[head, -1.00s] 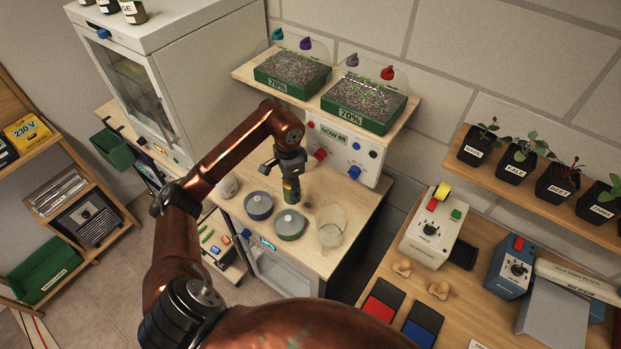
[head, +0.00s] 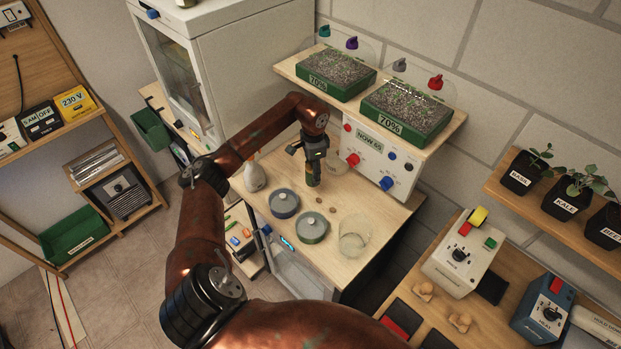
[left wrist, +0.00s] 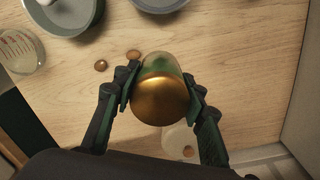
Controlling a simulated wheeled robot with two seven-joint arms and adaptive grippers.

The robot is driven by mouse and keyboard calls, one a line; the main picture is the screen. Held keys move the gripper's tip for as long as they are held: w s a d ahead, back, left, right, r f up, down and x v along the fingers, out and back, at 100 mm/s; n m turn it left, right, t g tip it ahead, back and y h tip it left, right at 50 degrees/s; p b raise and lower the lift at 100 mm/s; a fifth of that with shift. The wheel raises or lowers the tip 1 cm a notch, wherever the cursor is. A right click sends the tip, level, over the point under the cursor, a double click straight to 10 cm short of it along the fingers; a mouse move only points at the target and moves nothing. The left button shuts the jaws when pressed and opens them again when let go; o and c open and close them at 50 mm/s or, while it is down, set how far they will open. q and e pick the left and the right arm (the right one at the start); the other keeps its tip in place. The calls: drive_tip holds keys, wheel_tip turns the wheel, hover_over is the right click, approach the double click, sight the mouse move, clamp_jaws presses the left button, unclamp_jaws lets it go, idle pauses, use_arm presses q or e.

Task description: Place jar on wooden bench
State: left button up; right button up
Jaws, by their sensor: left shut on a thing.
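My left gripper (head: 313,172) is shut on a small greenish jar (head: 313,180) with a gold lid, above the back part of the wooden bench (head: 385,240). In the left wrist view the jar (left wrist: 162,98) sits between both fingers, its gold end toward the camera and the bench's bare wood (left wrist: 240,60) behind it. I cannot tell whether the jar touches the bench. My right gripper is not in view.
Small brown pebbles (head: 320,198) lie close by. A white flask (head: 254,177) stands left. A control box (head: 380,160) and seedling-tray shelf (head: 345,100) rise behind.

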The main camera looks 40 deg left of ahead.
use_arm(q)
drive_tip(key=a+f, duration=0.1)
drive_tip(key=w+a+f, duration=0.1)
drive_tip(key=f, duration=0.1)
drive_tip(key=shift+w, duration=0.15)
drive_tip(key=shift+a+f, duration=0.2)
drive_tip(key=shift+f, duration=1.45)
drive_tip(key=shift+f, duration=0.1)
drive_tip(key=o, duration=1.2)
drive_tip(key=shift+f, duration=0.1)
wheel_tip(320, 180, up, 12)
drive_tip(key=shift+r, duration=0.2)
